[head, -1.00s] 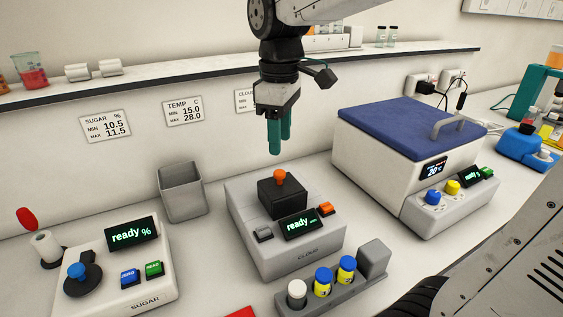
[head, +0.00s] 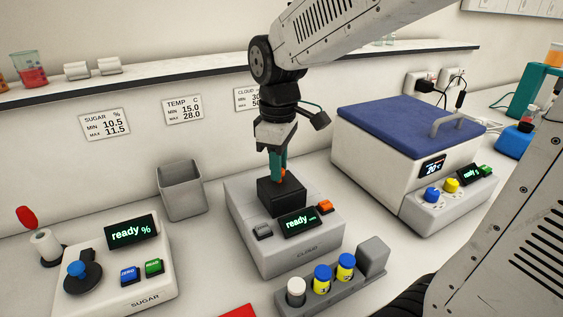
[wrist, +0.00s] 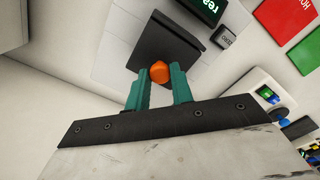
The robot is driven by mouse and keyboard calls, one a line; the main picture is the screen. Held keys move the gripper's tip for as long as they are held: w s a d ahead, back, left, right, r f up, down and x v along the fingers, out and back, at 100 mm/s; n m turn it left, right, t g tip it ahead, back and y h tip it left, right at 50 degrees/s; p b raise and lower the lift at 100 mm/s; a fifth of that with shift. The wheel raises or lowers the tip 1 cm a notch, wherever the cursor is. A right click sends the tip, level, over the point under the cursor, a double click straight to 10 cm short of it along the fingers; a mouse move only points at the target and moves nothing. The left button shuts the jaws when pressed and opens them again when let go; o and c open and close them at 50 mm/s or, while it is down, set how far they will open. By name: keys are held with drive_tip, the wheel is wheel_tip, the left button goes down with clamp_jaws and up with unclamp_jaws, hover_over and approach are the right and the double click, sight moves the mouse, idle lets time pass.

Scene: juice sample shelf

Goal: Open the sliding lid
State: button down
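The CLOUD device (head: 304,252) stands on the bench in the middle of the head view. A black square lid (head: 284,199) with an orange knob (head: 287,175) sits on its top; lid (wrist: 165,43) and knob (wrist: 160,72) also show in the wrist view. My gripper (head: 279,177) points down over the lid, its green fingers parted. In the wrist view its fingertips (wrist: 160,78) stand on either side of the knob, very close to it. I cannot tell whether they touch it. The fingers partly hide the knob in the head view.
A blue-lidded bath (head: 408,117) stands to the right. A rack (head: 327,290) with several capped vials is in front. A grey bin (head: 181,191) stands behind left, the SUGAR device (head: 115,267) at front left. A shelf (head: 200,72) runs along the wall behind.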

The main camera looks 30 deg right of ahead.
drive_tip(key=w, duration=0.8)
drive_tip(key=shift+w, duration=0.2)
drive_tip(key=c, duration=1.2)
unclamp_jaws()
drive_tip(key=shift+r, duration=0.1)
wheel_tip(320, 180, up, 8)
